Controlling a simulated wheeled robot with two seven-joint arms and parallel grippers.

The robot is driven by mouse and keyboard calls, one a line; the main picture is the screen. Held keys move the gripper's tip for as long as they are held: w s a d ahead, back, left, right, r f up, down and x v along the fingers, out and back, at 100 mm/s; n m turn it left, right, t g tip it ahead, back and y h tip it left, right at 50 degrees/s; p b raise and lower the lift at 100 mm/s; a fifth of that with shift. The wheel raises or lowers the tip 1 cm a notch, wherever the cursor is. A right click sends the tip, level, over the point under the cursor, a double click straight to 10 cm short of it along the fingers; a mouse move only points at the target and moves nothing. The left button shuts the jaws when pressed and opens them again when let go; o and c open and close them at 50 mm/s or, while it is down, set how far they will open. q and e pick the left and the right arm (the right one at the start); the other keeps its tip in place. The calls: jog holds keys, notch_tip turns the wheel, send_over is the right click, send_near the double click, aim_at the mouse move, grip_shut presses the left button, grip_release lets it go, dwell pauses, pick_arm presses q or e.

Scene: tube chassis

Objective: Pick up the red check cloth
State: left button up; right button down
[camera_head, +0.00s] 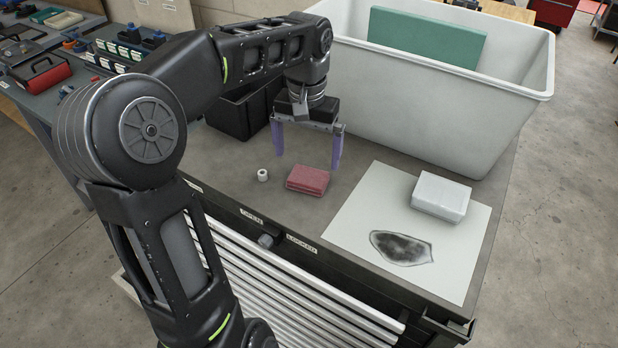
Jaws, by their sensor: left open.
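The red check cloth (308,180) lies folded on the grey top of the drawer cabinet, near its front edge. My left gripper (306,157) points down above and behind the cloth, its two purple fingers spread apart. It is open and nothing shows between the fingers. I cannot tell the exact height of the fingertips over the cabinet top. My right gripper is not in view.
A small white roll (262,175) sits just left of the cloth. A white sheet (365,215) with a dark smudge and a white block (440,196) lies right. A large pale bin (430,100) and a black box (232,116) stand behind.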

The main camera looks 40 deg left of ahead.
aim_at(308, 176)
pick_arm(q)
jog(key=shift+f, duration=0.5)
notch_tip(308, 176, down, 5)
jog(key=shift+d+f+p, duration=0.15)
jog(key=shift+p, duration=0.45)
jog(key=shift+c, duration=0.3)
jog(key=c, duration=1.3)
